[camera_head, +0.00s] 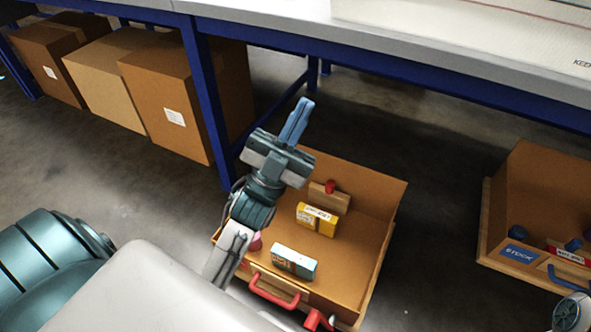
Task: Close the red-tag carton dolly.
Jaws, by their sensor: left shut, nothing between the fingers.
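The carton dolly with the red handle (276,291) is an open brown carton (345,262) on the floor, out in front of the blue-legged bench. Its front left part is hidden behind my left arm, and I cannot make out a red tag on it. Inside are a yellow box (317,220), a white and blue box (294,262) and a wooden block with a red knob (329,196). My left gripper (295,121) is shut and empty, above the carton's back left corner in the picture, its fingers pointing toward the bench.
A second open carton (535,215) with a blue STOCK tag (518,252) and blue handle stands at right. Several closed cartons (175,95) stand under the bench at left. A blue bench leg (205,95) rises left of my gripper. Floor between the two dollies is clear.

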